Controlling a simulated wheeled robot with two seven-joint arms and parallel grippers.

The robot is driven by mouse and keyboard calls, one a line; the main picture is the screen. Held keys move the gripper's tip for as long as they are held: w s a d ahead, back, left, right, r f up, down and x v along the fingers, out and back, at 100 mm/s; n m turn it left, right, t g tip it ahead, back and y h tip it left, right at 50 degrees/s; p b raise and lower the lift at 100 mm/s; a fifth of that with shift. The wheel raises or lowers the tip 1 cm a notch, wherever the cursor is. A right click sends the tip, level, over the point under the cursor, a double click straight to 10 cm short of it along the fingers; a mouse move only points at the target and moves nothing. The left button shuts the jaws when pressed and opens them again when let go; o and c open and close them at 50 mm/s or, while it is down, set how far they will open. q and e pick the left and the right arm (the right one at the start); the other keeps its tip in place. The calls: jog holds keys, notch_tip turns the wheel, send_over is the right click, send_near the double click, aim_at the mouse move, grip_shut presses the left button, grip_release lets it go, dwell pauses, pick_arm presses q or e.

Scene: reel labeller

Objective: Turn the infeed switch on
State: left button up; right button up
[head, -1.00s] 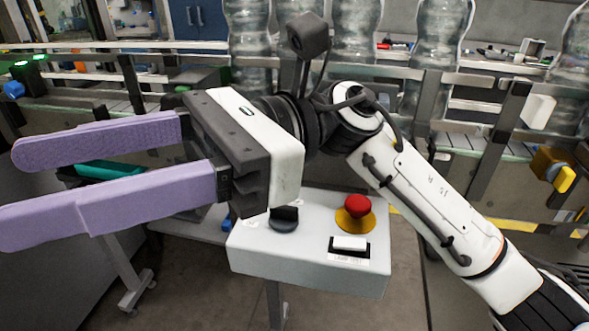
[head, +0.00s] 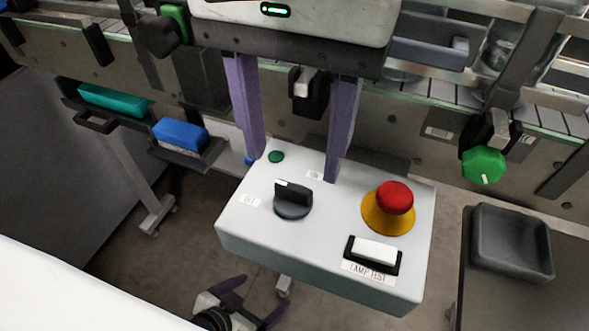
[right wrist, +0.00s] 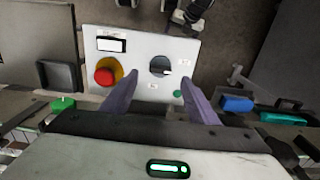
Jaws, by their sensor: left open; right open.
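The control box (head: 335,255) has a dark rotary switch knob (head: 293,203) with a white mark at the upper left end of its handle. A small label lies to its left and another, seemingly "ON", at its upper right. The knob also shows in the right wrist view (right wrist: 160,67). My right gripper (head: 295,170) is open, its purple fingers pointing down at the box's far side. In the right wrist view (right wrist: 160,78) the knob appears between its fingertips, with nothing gripped. My left gripper (head: 262,296) is open and empty, low below the box's front.
The box also carries a red emergency button (head: 395,197) on a yellow base, a white lamp test button (head: 375,250) and a green lamp (head: 276,156). A grey tray (head: 511,242) stands right. Blue (head: 181,133) and teal (head: 115,98) items sit left. The conveyor runs behind.

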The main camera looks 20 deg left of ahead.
aim_at(293, 186)
notch_tip(293, 186, down, 6)
jog(key=shift+r, duration=0.15)
jog(key=c, duration=1)
jog(key=shift+c, duration=0.2)
